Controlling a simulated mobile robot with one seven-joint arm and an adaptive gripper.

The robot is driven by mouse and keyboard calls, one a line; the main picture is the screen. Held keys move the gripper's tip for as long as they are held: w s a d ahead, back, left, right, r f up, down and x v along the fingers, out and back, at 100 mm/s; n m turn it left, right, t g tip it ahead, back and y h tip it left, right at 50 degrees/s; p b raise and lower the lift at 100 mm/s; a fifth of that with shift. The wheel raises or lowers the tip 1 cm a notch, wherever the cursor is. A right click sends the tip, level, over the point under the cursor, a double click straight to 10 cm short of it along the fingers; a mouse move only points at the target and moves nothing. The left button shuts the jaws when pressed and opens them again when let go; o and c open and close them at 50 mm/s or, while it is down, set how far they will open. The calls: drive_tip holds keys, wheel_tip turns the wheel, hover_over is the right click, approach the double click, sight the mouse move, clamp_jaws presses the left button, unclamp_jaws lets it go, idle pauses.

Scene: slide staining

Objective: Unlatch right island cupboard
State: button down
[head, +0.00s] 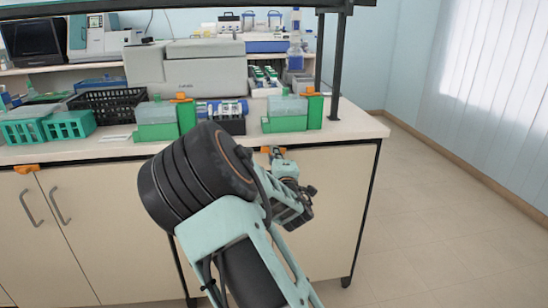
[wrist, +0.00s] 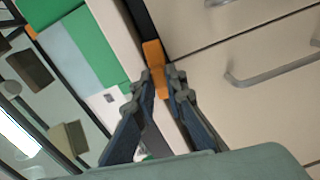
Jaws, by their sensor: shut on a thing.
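The right island cupboard (head: 325,220) has cream doors below the worktop, partly hidden by my arm in the head view. Its orange latch (head: 266,149) sits at the top edge of the doors, just under the worktop. In the wrist view the orange latch (wrist: 153,55) runs down between the fingertips of my gripper (wrist: 161,80). The dark fingers are closed in on its lower end, one on each side. In the head view my gripper (head: 279,153) is at the latch, with its fingertips small and partly hidden. A grey bar handle (wrist: 272,73) shows on a door in the wrist view.
The left cupboard has another orange latch (head: 26,169) and two bar handles (head: 60,205). Green and grey boxes (head: 287,114) with orange tops stand near the worktop's edge (head: 350,122). A black table leg (head: 362,215) is at the right end; the floor (head: 440,220) beyond is clear.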

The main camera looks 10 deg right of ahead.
drive_tip(key=shift+r+n, duration=0.15)
drive_tip(key=shift+n, duration=0.65)
drive_tip(key=c, duration=2)
unclamp_jaws()
drive_tip(key=shift+d, duration=0.1)
drive_tip(key=shift+o, duration=0.2)
drive_tip(key=s, duration=1.2)
